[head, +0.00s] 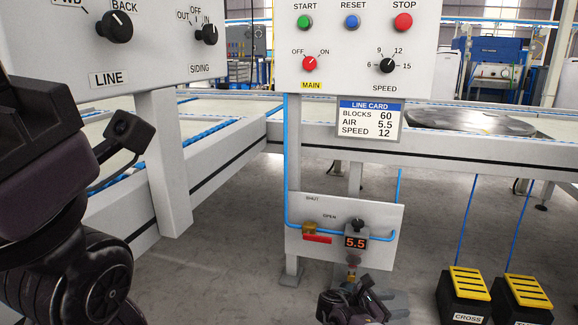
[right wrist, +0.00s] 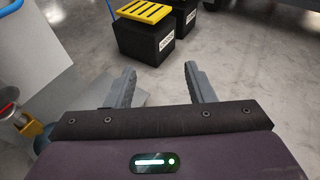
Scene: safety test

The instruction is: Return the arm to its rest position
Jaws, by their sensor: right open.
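My right gripper (head: 388,300) is low in the head view, in front of the lower edge of the air panel (head: 344,215). In the right wrist view its two grey fingers (right wrist: 162,84) stand apart, with only floor showing between them. My left arm (head: 75,215) fills the left edge of the head view, and its fingers do not show. The air panel carries a red lever (head: 317,239), a brass fitting (head: 310,228) and a gauge reading 5.5 (head: 355,242).
Black foot pedals with yellow tops stand at the lower right, one labelled CROSS (head: 465,295). Above hang the MAIN/SPEED panel (head: 365,50), the LINE/SIDING panel (head: 165,40) and a line card (head: 369,120). Conveyor frames (head: 500,155) run behind. Floor (head: 225,235) is clear left of the air panel.

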